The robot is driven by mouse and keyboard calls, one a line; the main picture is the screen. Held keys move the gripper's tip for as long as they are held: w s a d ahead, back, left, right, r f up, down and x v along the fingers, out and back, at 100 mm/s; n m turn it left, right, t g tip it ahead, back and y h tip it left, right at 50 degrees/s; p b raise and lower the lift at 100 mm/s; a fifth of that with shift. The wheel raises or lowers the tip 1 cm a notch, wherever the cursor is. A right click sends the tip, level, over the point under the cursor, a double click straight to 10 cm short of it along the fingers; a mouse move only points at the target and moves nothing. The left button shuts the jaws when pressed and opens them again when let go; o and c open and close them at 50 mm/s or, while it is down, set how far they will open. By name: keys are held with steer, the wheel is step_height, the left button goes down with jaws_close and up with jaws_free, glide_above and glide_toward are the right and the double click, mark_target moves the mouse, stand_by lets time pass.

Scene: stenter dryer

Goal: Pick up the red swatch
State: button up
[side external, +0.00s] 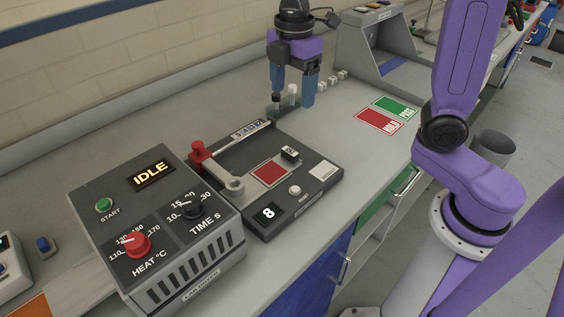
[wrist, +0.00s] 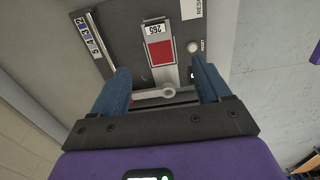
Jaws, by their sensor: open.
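The red swatch (side external: 269,173) is a small flat red square lying on a pale plate on top of the dark tester unit (side external: 310,191). In the wrist view the red swatch (wrist: 161,52) shows ahead of and between my fingers, some way beyond them. My gripper (side external: 292,98) has blue fingers, open and empty. It hangs pointing down over the bench behind the unit, apart from the swatch. The fingers also frame the view in the wrist view (wrist: 160,70).
A red-handled lever (side external: 198,151) stands left of the swatch. The heat and time control box (side external: 165,225) is at front left. Red (side external: 379,121) and green (side external: 396,107) cards lie at right.

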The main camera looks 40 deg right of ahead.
glide_above(288, 152)
steer(key=f, duration=1.2)
steer(key=shift+s+f, duration=0.1)
steer(key=shift+s, duration=0.1)
steer(key=shift+w+f, duration=0.15)
steer(key=shift+f, duration=2.4)
steer(key=shift+c, duration=0.3)
steer(key=c, duration=1.1)
steer(key=shift+r, duration=0.1)
